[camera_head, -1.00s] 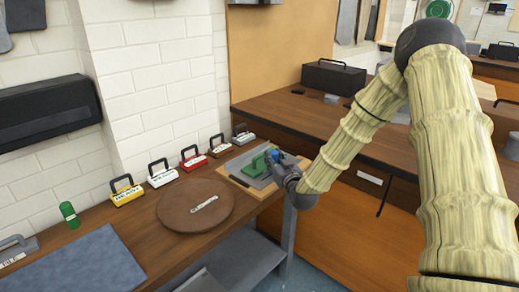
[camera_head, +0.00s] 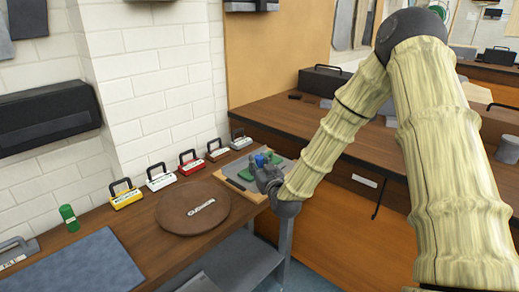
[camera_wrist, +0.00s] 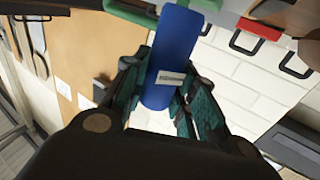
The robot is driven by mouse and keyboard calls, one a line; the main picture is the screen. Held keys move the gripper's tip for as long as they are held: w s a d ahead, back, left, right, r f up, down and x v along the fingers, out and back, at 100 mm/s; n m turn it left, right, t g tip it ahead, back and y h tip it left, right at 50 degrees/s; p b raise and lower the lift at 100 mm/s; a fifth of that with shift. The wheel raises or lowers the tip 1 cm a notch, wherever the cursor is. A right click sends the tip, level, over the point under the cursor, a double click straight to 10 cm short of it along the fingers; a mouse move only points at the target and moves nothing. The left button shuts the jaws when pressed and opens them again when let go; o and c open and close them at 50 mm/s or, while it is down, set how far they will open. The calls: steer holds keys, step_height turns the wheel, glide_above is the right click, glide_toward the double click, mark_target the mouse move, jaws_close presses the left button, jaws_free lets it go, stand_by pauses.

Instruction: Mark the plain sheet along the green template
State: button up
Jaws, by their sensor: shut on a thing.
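My gripper (camera_head: 262,170) is shut on a blue marker (camera_wrist: 172,55), a thick cylinder with a small pale label, gripped between the fingers in the wrist view. In the head view the gripper is over the front part of a wooden board, beside the green template (camera_head: 274,158). The template lies on a grey sheet (camera_head: 241,165), and my gripper hides part of both. The wrist view shows green pieces (camera_wrist: 133,12) at its top edge, behind the marker. Whether the marker's tip touches the sheet cannot be told.
The wooden board (camera_head: 258,196) lies at the right end of the bench. A dark bar (camera_head: 235,184) lies on its left part. Several handled, labelled blocks, including a red one (camera_head: 191,162), line the wall. A round brown disc (camera_head: 193,208) lies left of the board.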

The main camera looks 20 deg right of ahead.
steer(key=shift+w+a+r+p, duration=0.1)
steer(key=shift+a+r+p, duration=0.1)
steer(key=shift+r, duration=0.3)
steer(key=shift+w+a+r+p, duration=0.1)
steer(key=shift+r+p, duration=0.1)
steer(key=shift+r, duration=0.25)
steer(key=shift+s+d+r+p, duration=0.1)
steer(key=shift+r+p, duration=0.8)
steer(key=shift+r, duration=0.8)
